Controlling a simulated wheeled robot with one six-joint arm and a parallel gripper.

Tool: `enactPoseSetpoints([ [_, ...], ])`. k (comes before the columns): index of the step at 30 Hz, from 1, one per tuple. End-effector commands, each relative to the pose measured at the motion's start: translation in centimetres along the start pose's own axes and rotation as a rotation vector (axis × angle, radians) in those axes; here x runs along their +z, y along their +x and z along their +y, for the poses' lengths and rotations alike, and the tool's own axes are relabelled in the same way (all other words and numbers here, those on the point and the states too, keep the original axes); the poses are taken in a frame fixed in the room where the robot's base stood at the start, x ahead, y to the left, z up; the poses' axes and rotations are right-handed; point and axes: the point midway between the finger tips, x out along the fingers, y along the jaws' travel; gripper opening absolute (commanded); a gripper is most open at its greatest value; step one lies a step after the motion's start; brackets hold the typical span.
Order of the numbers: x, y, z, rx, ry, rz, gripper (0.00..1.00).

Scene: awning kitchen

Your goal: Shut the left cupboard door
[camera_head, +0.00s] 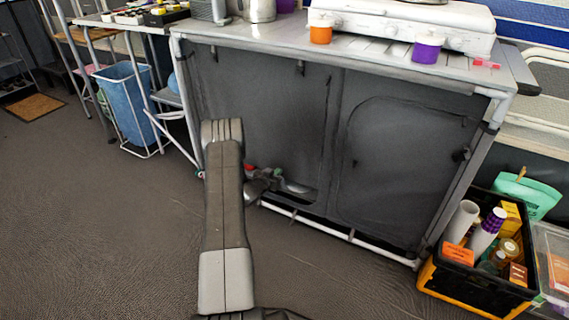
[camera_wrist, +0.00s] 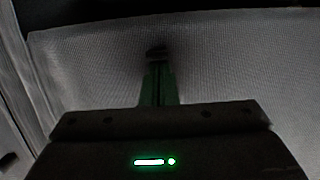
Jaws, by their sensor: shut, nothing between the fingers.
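The cupboard (camera_head: 400,85) is a grey fabric unit with a white tube frame. Its left door (camera_head: 265,110) is a dark grey panel that looks nearly flush with the front; I cannot tell how far it stands open. A dark gap shows at its lower right. My gripper (camera_wrist: 157,55) has green fingers, shut and empty, against or very near grey mesh fabric (camera_wrist: 230,60) in the wrist view. In the head view my arm hides part of the left door, and my wrist is low by it; the fingertips are unclear there. The right door (camera_head: 400,160) has an arched outline and looks closed.
A white stove (camera_head: 400,25), an orange cup (camera_head: 321,33) and a purple cup (camera_head: 427,48) stand on top. A black and yellow crate (camera_head: 465,285) of goods stands at the right. A blue bin (camera_head: 125,95) stands at the left. The floor in front is clear.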

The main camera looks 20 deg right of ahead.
Motion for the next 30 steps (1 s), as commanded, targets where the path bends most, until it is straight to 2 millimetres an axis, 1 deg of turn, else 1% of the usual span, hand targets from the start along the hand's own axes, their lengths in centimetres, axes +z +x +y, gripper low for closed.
enactPoseSetpoints([
  [1,2.2,0.4,-0.1,-0.001,-0.003,-0.003,0.0],
  [3,4.0,0.8,-0.2,-0.001,-0.003,-0.002,0.0],
  [6,6.2,1.3,-0.2,-0.001,-0.002,-0.002,0.0],
  [9,8.0,1.7,-0.2,-0.001,-0.002,-0.001,0.0],
  [12,9.4,2.1,-0.2,-0.001,-0.001,-0.001,0.0],
  [18,10.9,2.5,-0.2,-0.001,0.0,0.0,0.0],
  [30,11.5,2.6,-0.1,-0.002,-0.001,-0.004,0.0],
])
